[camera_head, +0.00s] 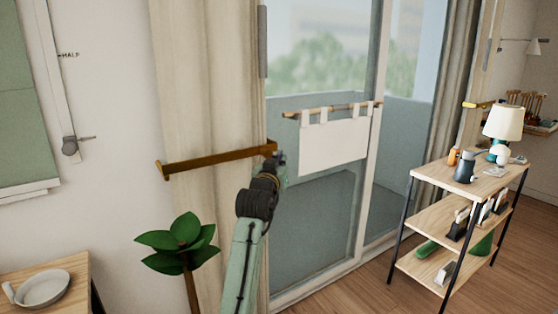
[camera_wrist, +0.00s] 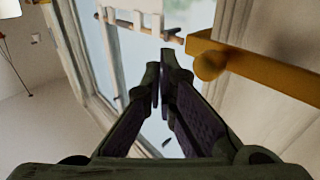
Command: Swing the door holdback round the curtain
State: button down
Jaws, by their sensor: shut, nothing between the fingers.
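The door holdback (camera_head: 215,160) is a brass bar. It runs from the wall at the left across the front of the cream curtain (camera_head: 195,90), with its free end near the curtain's right edge. In the wrist view the holdback (camera_wrist: 270,72) is a yellow bar at the upper right, with a round knob at its end. The curtain hangs beside the glass door. My gripper (camera_head: 279,160) is at the holdback's free end. In the wrist view my gripper (camera_wrist: 160,78) is shut and empty, its fingertips left of the knob. I cannot tell whether they touch.
A leafy plant (camera_head: 185,240) stands below the holdback, left of my arm. A white cloth (camera_head: 335,143) hangs on a rod at the glass door. A shelf unit (camera_head: 470,175) with a lamp (camera_head: 502,122) stands at the right. A wooden table (camera_head: 65,275) is at the lower left.

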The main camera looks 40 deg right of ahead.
jog(key=s+b, duration=0.3)
jog(key=s, duration=0.7)
jog(key=shift+s+d+f, duration=0.15)
jog(key=shift+s+f, duration=0.1)
jog(key=shift+s, duration=0.05)
